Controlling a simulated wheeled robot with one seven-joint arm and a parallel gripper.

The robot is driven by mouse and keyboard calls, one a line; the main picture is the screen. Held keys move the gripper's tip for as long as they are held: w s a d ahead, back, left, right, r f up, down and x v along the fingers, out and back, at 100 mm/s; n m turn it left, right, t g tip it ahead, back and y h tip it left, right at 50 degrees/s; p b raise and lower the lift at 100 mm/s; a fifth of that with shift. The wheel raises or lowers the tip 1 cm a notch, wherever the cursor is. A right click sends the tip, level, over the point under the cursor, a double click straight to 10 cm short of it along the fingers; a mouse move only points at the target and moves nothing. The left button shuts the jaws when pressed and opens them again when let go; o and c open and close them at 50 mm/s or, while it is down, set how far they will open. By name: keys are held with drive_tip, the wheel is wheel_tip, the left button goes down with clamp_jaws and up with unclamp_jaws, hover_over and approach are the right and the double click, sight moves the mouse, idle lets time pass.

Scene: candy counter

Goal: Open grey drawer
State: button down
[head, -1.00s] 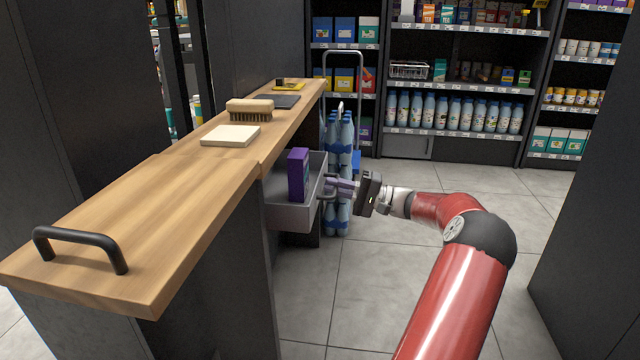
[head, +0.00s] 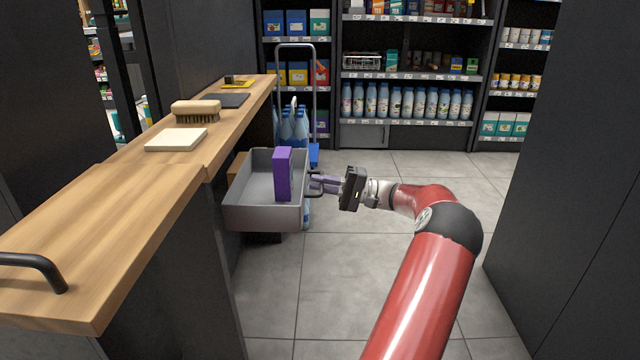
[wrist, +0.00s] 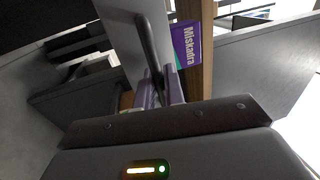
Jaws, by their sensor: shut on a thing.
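The grey drawer (head: 262,217) stands pulled well out from under the wooden counter, its open top showing. A purple box (head: 283,174) stands upright inside it, near the front panel; its printed side also shows in the wrist view (wrist: 187,45). The drawer's dark bar handle (wrist: 150,45) is on the front panel. My gripper (head: 318,184) is at the drawer front, its fingers shut on the handle. In the wrist view the fingers (wrist: 160,92) close around the handle's near end.
The wooden counter (head: 120,215) carries a brush (head: 195,109), a pale block (head: 177,139) and a dark mat (head: 231,100). A trolley (head: 313,110) with bottles stands behind the drawer. Stocked shelves line the back. The tiled floor (head: 350,270) right of the drawer is clear.

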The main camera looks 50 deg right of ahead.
drive_tip(key=c, duration=1.6)
unclamp_jaws()
drive_tip(key=v, duration=0.8)
drive_tip(key=shift+f, duration=0.1)
